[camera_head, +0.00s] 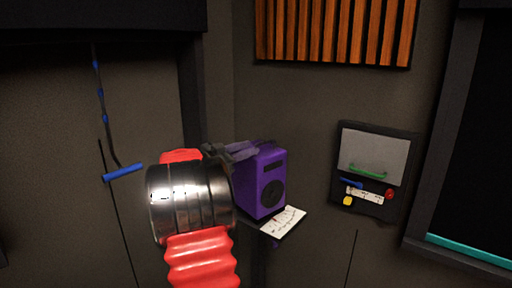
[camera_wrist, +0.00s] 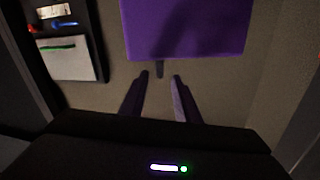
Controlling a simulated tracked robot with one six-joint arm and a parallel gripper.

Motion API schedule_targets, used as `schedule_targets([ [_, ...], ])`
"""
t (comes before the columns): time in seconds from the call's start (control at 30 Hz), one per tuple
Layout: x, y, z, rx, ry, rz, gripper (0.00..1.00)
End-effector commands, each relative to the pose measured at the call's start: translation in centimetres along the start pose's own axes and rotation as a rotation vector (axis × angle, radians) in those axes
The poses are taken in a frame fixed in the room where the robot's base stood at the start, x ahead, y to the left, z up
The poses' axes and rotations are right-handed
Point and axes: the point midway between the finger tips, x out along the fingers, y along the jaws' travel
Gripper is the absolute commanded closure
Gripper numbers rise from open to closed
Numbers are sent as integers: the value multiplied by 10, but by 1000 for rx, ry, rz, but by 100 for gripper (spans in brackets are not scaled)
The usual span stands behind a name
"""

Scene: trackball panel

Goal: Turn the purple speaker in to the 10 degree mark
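The purple speaker (camera_head: 265,182) stands in the corner, its dark round driver and dark upper window facing front-right. It also fills the top middle of the wrist view (camera_wrist: 185,28). A white card with a printed scale and a small red mark (camera_head: 285,221) lies at its base; the degree figures are too small to read. My gripper (camera_head: 247,152) is at the speaker's upper left in the head view. In the wrist view its fingers (camera_wrist: 158,85) are apart, with a small dark piece showing between their tips. I cannot tell whether either finger touches the speaker.
A wall panel (camera_head: 376,126) with a grey flap, green handle and small coloured parts is to the right. A blue-handled cord (camera_head: 123,172) hangs at the left. Orange wooden slats (camera_head: 335,30) are above. A dark framed opening (camera_head: 478,150) is at far right.

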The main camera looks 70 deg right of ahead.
Motion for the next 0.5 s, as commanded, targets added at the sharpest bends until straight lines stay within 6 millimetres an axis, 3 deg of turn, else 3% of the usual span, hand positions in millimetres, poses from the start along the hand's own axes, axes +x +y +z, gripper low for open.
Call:
schedule_targets([
  [0.2, -36, -2, 0, 0, -1, -4, 71],
  [0.5, -52, -1, 1, 0, 0, -2, 71],
])
